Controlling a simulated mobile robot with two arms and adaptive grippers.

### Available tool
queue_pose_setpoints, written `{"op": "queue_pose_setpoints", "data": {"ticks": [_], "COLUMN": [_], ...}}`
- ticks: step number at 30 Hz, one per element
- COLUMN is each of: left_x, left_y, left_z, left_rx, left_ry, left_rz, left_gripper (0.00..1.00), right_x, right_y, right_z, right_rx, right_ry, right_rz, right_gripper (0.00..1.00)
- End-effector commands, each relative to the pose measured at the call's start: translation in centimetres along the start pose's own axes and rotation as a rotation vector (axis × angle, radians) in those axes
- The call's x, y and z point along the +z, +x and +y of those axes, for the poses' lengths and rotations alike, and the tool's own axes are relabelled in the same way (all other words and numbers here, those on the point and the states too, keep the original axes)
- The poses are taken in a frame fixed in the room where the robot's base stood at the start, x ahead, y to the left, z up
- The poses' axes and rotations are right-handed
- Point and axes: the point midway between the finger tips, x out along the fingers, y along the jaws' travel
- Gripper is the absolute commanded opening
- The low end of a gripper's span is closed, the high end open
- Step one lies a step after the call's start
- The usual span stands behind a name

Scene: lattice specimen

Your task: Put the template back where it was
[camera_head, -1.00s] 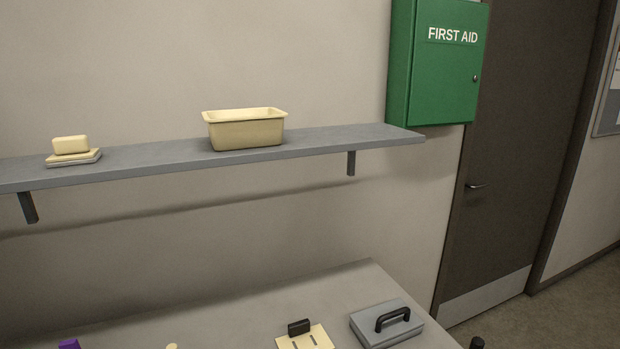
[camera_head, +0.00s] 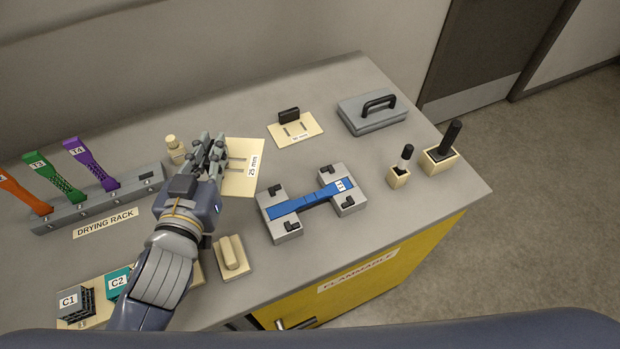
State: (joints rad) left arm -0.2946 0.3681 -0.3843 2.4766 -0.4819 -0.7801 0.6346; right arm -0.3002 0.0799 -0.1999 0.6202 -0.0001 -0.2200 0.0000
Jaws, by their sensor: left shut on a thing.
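A cream template plate (camera_head: 245,181) with two slots and a "25 mm" label shows in the head view, left of centre above the bench. My left gripper (camera_head: 212,146) is shut on it at its left side, and the fingers hide that part. I cannot tell how far the plate is above the bench top. A second cream template (camera_head: 296,132) with two slots and a black handle lies on the bench further back; its small label is hard to read. My right gripper is out of view.
A blue specimen (camera_head: 312,199) lies across two grey blocks. A drying rack (camera_head: 72,209) with orange, green and purple specimens stands left. A grey lidded block (camera_head: 372,115), black-topped holders (camera_head: 440,161) and cubes C1 (camera_head: 72,303) and C2 (camera_head: 117,283) surround clear bench patches.

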Motion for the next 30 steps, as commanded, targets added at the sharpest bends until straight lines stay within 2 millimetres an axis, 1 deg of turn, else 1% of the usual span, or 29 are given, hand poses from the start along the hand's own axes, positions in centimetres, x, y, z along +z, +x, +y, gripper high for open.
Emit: {"op": "queue_pose_setpoints", "data": {"ticks": [1,3,8,12,16,18,21,24,30], "left_x": [-0.6,-1.1,-1.3,-0.8,0.3,1.3,3.1,5.1,8.2], "left_y": [0.3,0.4,0.2,-0.7,-1.9,-2.8,-4.2,-5.5,-7.6], "left_z": [1.4,3.7,8.7,12.6,15.7,17.0,18.6,19.6,19.8], "left_rx": [0.048,0.122,0.297,0.452,0.592,0.666,0.778,0.875,1.001], "left_ry": [0.014,0.026,0.054,0.079,0.098,0.109,0.125,0.137,0.151], "left_rz": [0.006,0.006,0.002,0.000,-0.003,-0.004,-0.007,-0.008,-0.009], "left_gripper": [0.00,0.00,0.00,0.00,0.00,0.00,0.00,0.00,0.00], "right_x": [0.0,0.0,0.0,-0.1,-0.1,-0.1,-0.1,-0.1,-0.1], "right_y": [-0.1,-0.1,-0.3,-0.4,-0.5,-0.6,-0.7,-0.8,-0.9], "right_z": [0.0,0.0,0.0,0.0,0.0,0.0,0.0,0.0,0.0], "right_rx": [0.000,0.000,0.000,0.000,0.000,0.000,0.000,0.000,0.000], "right_ry": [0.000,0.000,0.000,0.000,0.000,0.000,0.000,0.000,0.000], "right_rz": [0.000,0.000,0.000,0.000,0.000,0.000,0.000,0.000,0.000], "right_gripper": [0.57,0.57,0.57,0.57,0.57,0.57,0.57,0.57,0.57]}}
